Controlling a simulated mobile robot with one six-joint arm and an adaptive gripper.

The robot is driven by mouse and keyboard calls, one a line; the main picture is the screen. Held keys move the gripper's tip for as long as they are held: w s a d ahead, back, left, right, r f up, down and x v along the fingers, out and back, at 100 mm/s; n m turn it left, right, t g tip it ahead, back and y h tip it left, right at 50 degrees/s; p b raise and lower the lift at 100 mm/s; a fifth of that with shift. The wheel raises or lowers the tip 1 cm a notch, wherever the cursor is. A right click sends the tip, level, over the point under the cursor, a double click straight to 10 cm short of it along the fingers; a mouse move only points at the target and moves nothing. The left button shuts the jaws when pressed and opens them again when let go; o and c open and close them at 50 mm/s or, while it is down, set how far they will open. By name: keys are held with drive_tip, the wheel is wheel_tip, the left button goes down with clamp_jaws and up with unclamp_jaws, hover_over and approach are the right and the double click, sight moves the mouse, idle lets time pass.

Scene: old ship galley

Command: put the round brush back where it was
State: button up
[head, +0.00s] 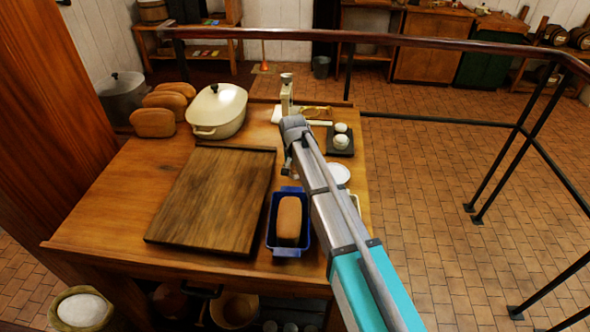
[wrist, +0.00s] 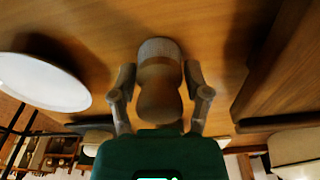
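The round brush (wrist: 160,85) shows in the wrist view, with a pale ribbed bristle end and a rounded wooden body. My gripper (wrist: 160,78) has one finger on each side of it and is shut on it. In the head view my gripper (head: 287,166) is low over the table, between the dark cutting board and the small white plate. The brush is hidden or too small to make out there. I cannot tell whether it touches the tabletop.
On the table (head: 115,205) are the cutting board (head: 215,195), a blue tin (head: 272,240) with a loaf, a white plate (head: 340,172), a dark tray (head: 346,150) with white items, a cream pot (head: 220,108) and several loaves (head: 152,123). Bare wood lies around the gripper.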

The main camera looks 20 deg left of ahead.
drive_tip(key=shift+o, duration=1.3)
drive_tip(key=shift+r, duration=0.2)
drive_tip(key=r+p, duration=0.4)
drive_tip(key=s+r+p, duration=0.1)
drive_tip(key=r+p, duration=0.6)
drive_tip(key=p, duration=0.1)
drive_tip(key=shift+s+r, duration=0.25)
drive_tip(key=shift+r, duration=0.15)
drive_tip(key=shift+d, duration=0.15)
drive_tip(key=s+d, duration=0.2)
drive_tip(key=d, duration=1)
drive_tip(key=s+d, duration=0.2)
drive_tip(key=d, duration=1.1)
drive_tip(key=s+d, duration=0.5)
drive_tip(key=d, duration=0.4)
drive_tip(key=s+d+m+g, duration=0.1)
drive_tip(key=s+d, duration=0.5)
drive_tip(key=d, duration=0.3)
drive_tip(key=shift+s, duration=0.3)
